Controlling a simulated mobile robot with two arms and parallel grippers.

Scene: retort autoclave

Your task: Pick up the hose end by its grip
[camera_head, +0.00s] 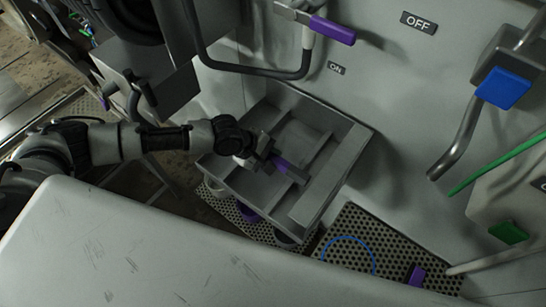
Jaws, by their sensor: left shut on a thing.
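My left gripper (268,157) reaches in from the left over a grey open tray (350,150) with dividers. My right gripper is not in view.
A purple lever (332,30) and a bent pipe (250,68) are above the tray. A blue handle (503,88) is at upper right. A perforated floor plate (390,245) holds a purple piece (416,275) and a thin blue loop (350,238). A green block (508,232) is at right.

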